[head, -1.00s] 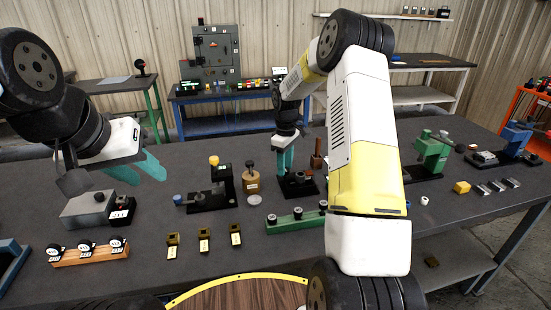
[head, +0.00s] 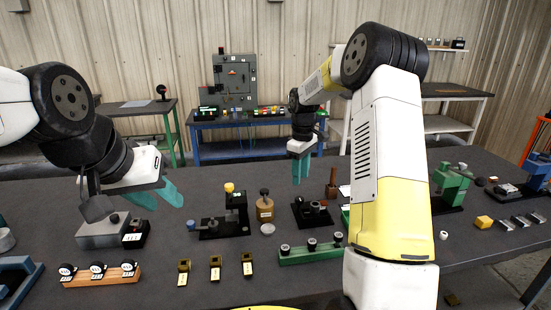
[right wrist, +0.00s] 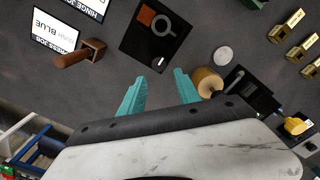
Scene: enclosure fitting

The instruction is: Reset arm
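My left gripper (head: 160,196) hangs above the left part of the grey table, over the grey block with a black switch (head: 134,233). Its two teal fingers are apart with nothing between them. My right gripper (head: 301,170) points down in the air behind and above the black fixture with a ring (head: 312,212). In the right wrist view its teal fingers (right wrist: 158,90) are spread wide and empty. The black fixture also shows there (right wrist: 160,35), clear of the fingertips. A tan round-handled tool (right wrist: 207,82) appears close to one finger in that view.
The table holds a wooden rack of black knobs (head: 100,275), several small brass parts (head: 215,268), a green rail (head: 308,253), a wooden-handled stamp (head: 331,185) and a green press (head: 455,183). A grey cabinet (head: 235,85) stands on a blue bench behind.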

